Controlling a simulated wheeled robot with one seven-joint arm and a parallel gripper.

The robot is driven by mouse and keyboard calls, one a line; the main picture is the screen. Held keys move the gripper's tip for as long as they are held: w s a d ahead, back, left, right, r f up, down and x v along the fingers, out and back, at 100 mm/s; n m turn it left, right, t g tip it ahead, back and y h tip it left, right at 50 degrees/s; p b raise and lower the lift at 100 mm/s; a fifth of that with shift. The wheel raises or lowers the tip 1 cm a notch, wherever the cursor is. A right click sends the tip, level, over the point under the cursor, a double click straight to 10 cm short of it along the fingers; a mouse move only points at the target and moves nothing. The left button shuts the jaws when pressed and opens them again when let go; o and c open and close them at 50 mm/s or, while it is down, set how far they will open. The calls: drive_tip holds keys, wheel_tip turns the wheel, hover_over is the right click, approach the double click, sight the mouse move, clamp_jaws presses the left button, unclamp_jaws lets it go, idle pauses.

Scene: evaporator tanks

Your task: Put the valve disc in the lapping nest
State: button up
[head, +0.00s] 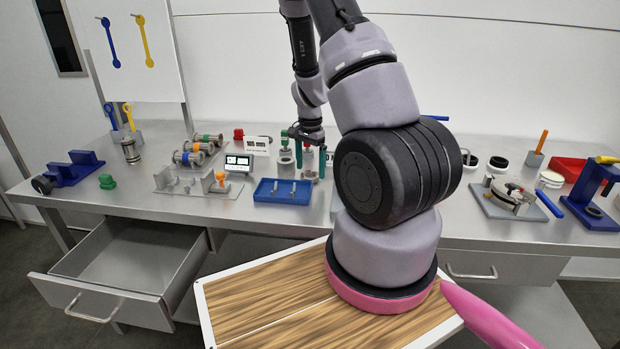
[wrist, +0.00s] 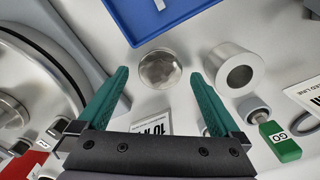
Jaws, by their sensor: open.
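A round shiny metal piece (wrist: 160,70), which looks like the valve disc, lies on the bench below my gripper in the wrist view. My gripper (wrist: 160,84) is open, with a green finger on either side of the piece and nothing visibly held. I cannot tell whether the fingers touch it. My gripper (head: 310,164) also shows over the bench in the head view, behind the blue tray. A metal ring with an open bore (wrist: 234,66) sits just right of the right finger in the wrist view. I cannot tell for sure which fixture is the lapping nest.
A blue tray (head: 283,191) with small metal parts lies close to my gripper. A green GO gauge (wrist: 280,141) is near the right finger. A large dark-rimmed round fixture (wrist: 12,112) stands left in the wrist view. An open drawer (head: 125,262) juts out below the bench.

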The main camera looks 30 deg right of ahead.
wheel_tip(320, 180, down, 2)
drive_tip(key=shift+c, duration=0.3)
clamp_jaws()
drive_tip(key=shift+r, duration=0.1)
